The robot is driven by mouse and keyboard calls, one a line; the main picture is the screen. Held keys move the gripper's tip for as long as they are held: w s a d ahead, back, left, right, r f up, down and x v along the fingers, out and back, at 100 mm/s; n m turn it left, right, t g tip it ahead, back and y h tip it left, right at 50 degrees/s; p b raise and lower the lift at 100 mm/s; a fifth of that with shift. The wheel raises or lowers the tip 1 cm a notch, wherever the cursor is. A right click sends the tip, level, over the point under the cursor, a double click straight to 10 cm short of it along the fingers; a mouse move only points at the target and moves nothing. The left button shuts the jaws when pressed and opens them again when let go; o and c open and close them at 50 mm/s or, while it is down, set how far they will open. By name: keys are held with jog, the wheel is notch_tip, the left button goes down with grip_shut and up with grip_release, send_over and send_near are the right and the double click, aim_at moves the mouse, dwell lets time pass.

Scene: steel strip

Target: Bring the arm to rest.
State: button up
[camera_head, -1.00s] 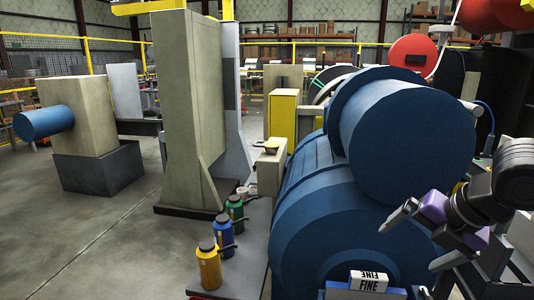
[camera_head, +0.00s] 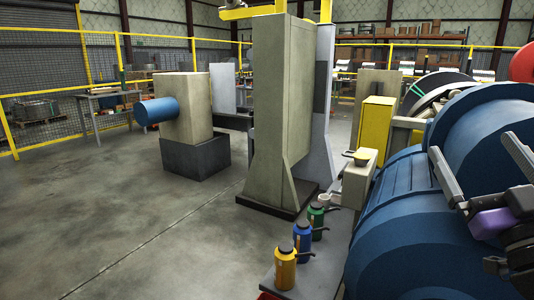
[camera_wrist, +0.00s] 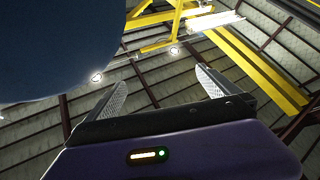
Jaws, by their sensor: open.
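My gripper (camera_head: 480,165) is at the right of the head view, raised in front of the blue machine drum (camera_head: 410,220). Its two fingers point up and are apart, with nothing between them. In the wrist view the fingers (camera_wrist: 160,95) also stand apart and empty, facing the ceiling beams. A large blue rounded surface (camera_wrist: 50,40) fills the upper left of the wrist view, close to the left finger. My arm behind the gripper is cut off by the right edge of the head view.
A yellow bottle (camera_head: 285,268), a blue bottle (camera_head: 302,236) and a green bottle (camera_head: 317,216) stand on a grey ledge by the drum. A tall beige pillar (camera_head: 275,95) stands behind. Open concrete floor (camera_head: 130,210) lies at the left, with yellow fencing beyond.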

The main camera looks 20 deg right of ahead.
jog(key=s+a+f+m+g+h+p, duration=0.1)
jog(key=s+a+f+m+g+h, duration=0.1)
jog(key=s+a+f+m, duration=0.5)
jog(key=a+f+m+g+h+p, duration=0.15)
jog(key=a+f, duration=0.25)
jog(key=f, duration=0.6)
jog(key=s+a+f+n+g+y+p, duration=0.1)
jog(key=s+a+f+n+g+y, duration=0.1)
jog(key=s+a+f+n+y, duration=0.2)
jog(key=s+a+f+n+g+y+p, duration=0.1)
jog(key=s+a+f+n+g+y, duration=0.1)
jog(key=s+a+f+n+y, duration=0.2)
jog(key=s+a+f+y, duration=0.1)
jog(key=s+a+f, duration=0.2)
jog(key=s, duration=0.2)
jog(key=s+a+f+y, duration=0.2)
jog(key=s+a+f, duration=0.1)
jog(key=s+a, duration=0.1)
jog(key=shift+s+a+f+n+p, duration=0.2)
jog(key=shift+s+f+n+p, duration=0.15)
jog(key=shift+s, duration=0.55)
jog(key=shift+r+g, duration=0.1)
jog(key=shift+g, duration=0.15)
